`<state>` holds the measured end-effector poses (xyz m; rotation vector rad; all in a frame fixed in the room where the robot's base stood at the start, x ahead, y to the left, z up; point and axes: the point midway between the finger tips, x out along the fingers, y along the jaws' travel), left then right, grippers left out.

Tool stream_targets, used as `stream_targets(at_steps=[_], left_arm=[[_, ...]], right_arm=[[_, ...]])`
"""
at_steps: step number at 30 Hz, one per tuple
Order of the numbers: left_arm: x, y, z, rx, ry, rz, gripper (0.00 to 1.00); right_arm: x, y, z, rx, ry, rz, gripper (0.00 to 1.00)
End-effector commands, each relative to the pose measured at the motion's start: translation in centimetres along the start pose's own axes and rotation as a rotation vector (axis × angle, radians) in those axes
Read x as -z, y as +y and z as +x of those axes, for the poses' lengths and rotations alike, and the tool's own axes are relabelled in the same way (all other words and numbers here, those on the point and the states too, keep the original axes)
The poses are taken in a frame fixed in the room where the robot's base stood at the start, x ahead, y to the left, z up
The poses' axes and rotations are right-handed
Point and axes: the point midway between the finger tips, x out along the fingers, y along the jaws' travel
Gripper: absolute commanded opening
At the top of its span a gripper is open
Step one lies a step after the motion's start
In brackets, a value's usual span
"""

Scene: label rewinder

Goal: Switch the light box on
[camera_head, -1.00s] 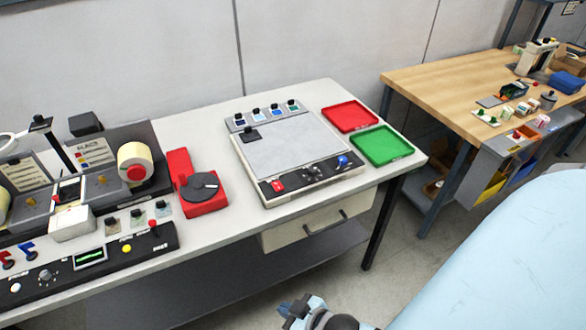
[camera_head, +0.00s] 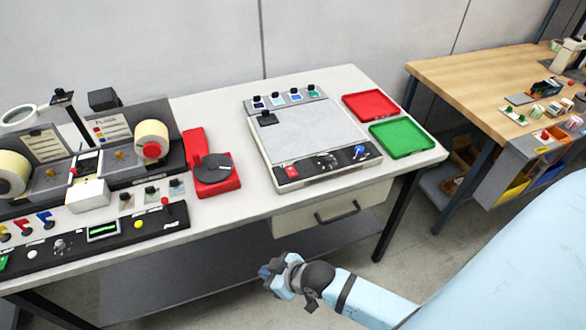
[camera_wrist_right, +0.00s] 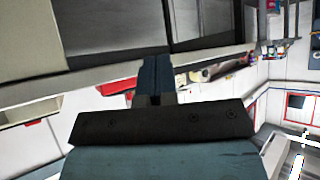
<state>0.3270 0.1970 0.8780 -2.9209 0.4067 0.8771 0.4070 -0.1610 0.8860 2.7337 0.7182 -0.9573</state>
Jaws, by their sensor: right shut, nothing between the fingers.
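The light box (camera_head: 312,126) lies on the white table, a flat unit with a pale grey top. Its front panel carries a red switch (camera_head: 291,172), a dark middle part with small controls, and a blue knob (camera_head: 359,152). My right gripper (camera_head: 270,268) is below and in front of the table edge, well apart from the light box. In the right wrist view its fingers (camera_wrist_right: 154,80) are together with nothing between them. My left gripper is in neither view.
A red tray (camera_head: 371,105) and a green tray (camera_head: 402,138) lie right of the light box. A red device with a black disc (camera_head: 213,169) and the rewinder (camera_head: 110,160) stand left. A drawer handle (camera_head: 337,214) sticks out under the table. A wooden bench (camera_head: 470,72) stands at right.

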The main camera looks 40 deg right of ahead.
Motion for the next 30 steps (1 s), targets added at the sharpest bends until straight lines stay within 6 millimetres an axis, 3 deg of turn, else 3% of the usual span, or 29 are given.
stream_targets(at_steps=[1,6,13,17,24,30], left_arm=[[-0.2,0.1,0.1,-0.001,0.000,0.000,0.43],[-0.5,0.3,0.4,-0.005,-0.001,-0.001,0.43],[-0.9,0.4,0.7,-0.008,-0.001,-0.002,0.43],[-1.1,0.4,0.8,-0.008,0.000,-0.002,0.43],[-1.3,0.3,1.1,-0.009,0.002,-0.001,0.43],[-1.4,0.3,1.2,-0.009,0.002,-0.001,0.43]], right_arm=[[1.8,0.9,1.4,0.036,-0.022,-0.057,0.00],[5.8,3.5,4.3,0.164,-0.159,-0.240,0.00],[11.1,10.1,4.6,0.283,-0.395,-0.487,0.00],[14.3,15.2,2.8,0.331,-0.546,-0.598,0.00],[20.0,24.0,-3.4,0.410,-0.787,-0.705,0.00],[22.5,27.5,-7.3,0.458,-0.883,-0.721,0.00]])
